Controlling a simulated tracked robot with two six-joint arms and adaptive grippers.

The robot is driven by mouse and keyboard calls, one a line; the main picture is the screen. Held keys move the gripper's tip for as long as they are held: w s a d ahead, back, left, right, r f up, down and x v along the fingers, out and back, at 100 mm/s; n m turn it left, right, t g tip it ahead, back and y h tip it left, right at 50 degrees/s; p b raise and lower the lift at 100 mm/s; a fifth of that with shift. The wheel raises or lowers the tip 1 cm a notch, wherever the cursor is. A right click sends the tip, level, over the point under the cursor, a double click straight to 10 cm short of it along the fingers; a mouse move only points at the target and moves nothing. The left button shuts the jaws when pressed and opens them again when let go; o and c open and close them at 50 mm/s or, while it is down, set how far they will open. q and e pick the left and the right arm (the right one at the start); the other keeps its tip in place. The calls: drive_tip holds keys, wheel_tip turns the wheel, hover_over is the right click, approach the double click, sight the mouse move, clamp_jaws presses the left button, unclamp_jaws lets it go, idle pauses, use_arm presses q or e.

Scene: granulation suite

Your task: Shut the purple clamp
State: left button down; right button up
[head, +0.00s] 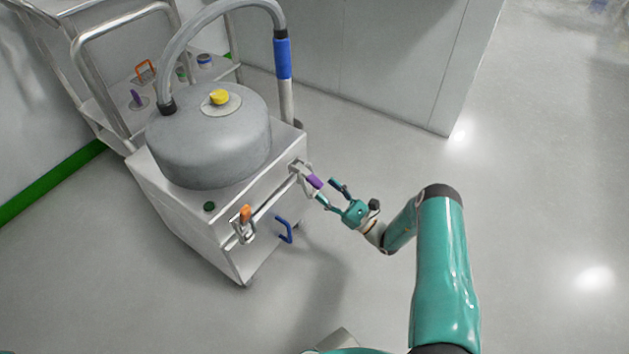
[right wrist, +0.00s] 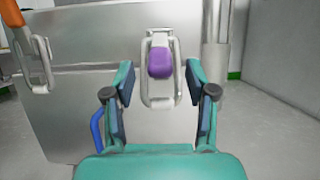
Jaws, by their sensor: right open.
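The purple clamp (head: 314,182) is on the near right corner of the white cart's front, its purple grip sticking out from the metal loop. In the right wrist view the purple grip (right wrist: 160,63) sits centred ahead, inside a metal loop (right wrist: 162,100) against the cart panel. My right gripper (head: 331,192) is open, with its fingers close to the purple grip. In the right wrist view its fingertips (right wrist: 160,80) stand to the left and right of the loop, with a gap on both sides. My left gripper is not in view.
The cart (head: 190,225) carries a grey drum (head: 208,140) with a yellow knob (head: 219,97) and a hose. An orange-handled clamp (head: 244,222) and a blue handle (head: 285,230) are on its front. A trolley (head: 108,112) stands behind. The floor to the right is clear.

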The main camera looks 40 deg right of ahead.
sight(309, 175)
drive_tip(key=x, duration=0.5)
drive_tip(key=shift+w+a+r+b, duration=0.1)
drive_tip(key=shift+w+r+b, duration=0.05)
drive_tip(key=shift+w+b, duration=0.15)
drive_tip(key=shift+s, duration=0.1)
clamp_jaws()
